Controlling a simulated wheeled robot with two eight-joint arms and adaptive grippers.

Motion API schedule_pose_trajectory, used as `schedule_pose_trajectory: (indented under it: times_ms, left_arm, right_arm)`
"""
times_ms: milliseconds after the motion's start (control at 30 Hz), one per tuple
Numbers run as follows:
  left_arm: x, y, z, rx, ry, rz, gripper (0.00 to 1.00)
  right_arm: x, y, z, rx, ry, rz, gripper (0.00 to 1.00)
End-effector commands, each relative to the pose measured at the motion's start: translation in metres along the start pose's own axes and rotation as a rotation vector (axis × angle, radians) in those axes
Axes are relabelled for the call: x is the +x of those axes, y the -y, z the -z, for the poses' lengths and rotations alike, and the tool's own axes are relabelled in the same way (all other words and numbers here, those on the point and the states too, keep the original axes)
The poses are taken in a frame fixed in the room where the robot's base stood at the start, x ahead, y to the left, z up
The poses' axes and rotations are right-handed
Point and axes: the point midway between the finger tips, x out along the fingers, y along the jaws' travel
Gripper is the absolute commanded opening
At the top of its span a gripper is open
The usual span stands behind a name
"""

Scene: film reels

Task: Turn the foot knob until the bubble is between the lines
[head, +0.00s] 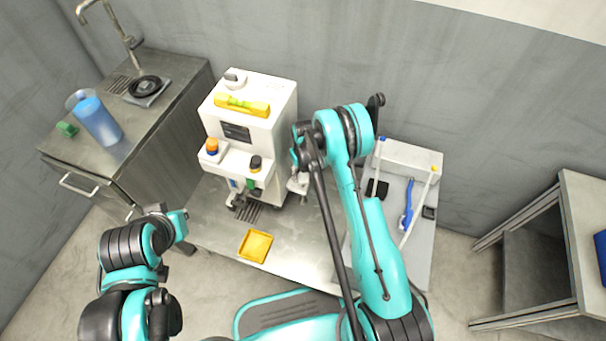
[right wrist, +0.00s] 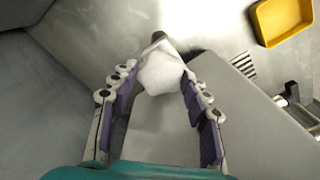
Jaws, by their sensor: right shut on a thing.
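The white machine (head: 225,135) stands on the metal bench. A yellow spirit level (head: 242,105) with a green vial lies on its top; the bubble and lines are too small to read. My right gripper (head: 298,185) is low at the machine's right side, partly hidden by my arm. In the right wrist view my right gripper (right wrist: 158,78) has its fingers on both sides of a white faceted foot knob (right wrist: 160,72) and is shut on it. My left arm is at the lower left, away from the machine; its fingers are not clear.
A yellow tray (head: 255,246) lies on the bench in front of the machine. A grey tray (head: 412,245) with a blue-handled brush (head: 408,205) is to the right. A sink counter (head: 165,120) with a blue jug (head: 98,122) stands at the left.

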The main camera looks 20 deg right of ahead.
Motion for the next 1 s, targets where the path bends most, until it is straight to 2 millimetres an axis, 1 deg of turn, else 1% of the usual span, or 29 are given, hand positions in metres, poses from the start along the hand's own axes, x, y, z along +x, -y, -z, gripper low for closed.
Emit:
schedule_pose_trajectory:
  times_ms: [233,633,667,700,733,1000]
  left_arm:
    - [0.0004,0.0,-0.0003,0.0,0.0,0.0,0.0]
    - [0.0004,0.0,-0.0003,0.0,0.0,0.0,0.0]
    - [0.0004,0.0,-0.0003,0.0,0.0,0.0,0.0]
    - [0.0004,0.0,-0.0003,0.0,0.0,0.0,0.0]
    - [0.0004,0.0,-0.0003,0.0,0.0,0.0,0.0]
    - [0.0002,0.0,-0.0002,0.0,0.0,0.0,0.0]
  right_arm:
    - [0.0015,-0.0007,-0.0018,0.049,0.004,-0.001,0.18]
    - [0.0016,-0.0009,-0.0021,0.054,0.005,-0.001,0.18]
    - [0.0016,-0.0009,-0.0021,0.054,0.005,-0.001,0.49]
    - [0.0015,-0.0009,-0.0021,0.054,0.005,-0.001,0.6]
    - [0.0015,-0.0009,-0.002,0.054,0.005,-0.001,0.68]
    - [0.0006,-0.0004,-0.001,0.053,0.003,0.0,0.68]
